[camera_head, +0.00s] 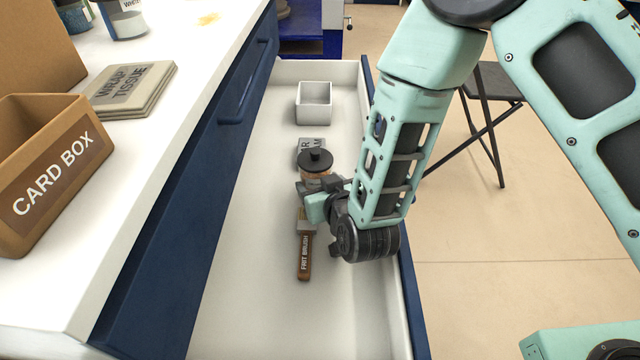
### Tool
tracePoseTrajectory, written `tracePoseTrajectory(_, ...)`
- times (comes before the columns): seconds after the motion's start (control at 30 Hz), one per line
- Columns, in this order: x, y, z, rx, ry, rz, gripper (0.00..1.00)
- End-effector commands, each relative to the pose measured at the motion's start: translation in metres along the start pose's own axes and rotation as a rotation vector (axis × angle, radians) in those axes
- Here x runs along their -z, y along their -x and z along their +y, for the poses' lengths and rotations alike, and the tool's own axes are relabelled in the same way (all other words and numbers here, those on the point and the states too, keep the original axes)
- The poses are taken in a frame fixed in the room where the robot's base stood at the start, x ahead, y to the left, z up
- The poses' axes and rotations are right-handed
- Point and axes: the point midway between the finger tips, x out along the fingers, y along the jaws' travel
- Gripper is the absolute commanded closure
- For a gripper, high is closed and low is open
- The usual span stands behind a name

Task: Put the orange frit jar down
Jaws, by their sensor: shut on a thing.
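The orange frit jar (313,181) has a black knobbed lid and a glass body, mostly hidden by my gripper. My gripper (318,192) is shut around the jar inside the open white drawer (240,290). The jar looks upright. I cannot tell whether its base touches the drawer floor. The frit brush (304,258), with a brown wooden handle, lies in the drawer just in front of the gripper.
Behind the jar lie a grey labelled block (311,147) and a small white open box (314,103). On the white counter at left stand a card box (50,185) and wrap tissue (133,88). A dark folding stool (488,100) stands right.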

Motion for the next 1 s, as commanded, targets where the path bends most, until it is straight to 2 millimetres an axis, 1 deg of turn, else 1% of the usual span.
tracePoseTrajectory(0.4, -0.012, -0.004, 0.001, -0.001, 0.003, -0.003, 0.50)
tracePoseTrajectory(0.43, -0.013, -0.004, 0.001, -0.002, 0.004, -0.005, 0.35)
tracePoseTrajectory(0.47, -0.013, -0.004, 0.001, -0.002, 0.004, -0.006, 0.26)
tracePoseTrajectory(0.5, -0.014, -0.004, 0.002, -0.003, 0.005, -0.007, 0.15)
tracePoseTrajectory(0.8, -0.015, -0.005, 0.004, -0.006, 0.007, -0.010, 0.15)
tracePoseTrajectory(0.87, -0.012, -0.003, 0.004, -0.007, 0.007, -0.010, 0.15)
tracePoseTrajectory(0.97, -0.001, 0.001, 0.004, -0.007, 0.006, -0.010, 0.15)
tracePoseTrajectory(1.0, -0.002, 0.007, 0.003, -0.005, 0.007, -0.012, 0.15)
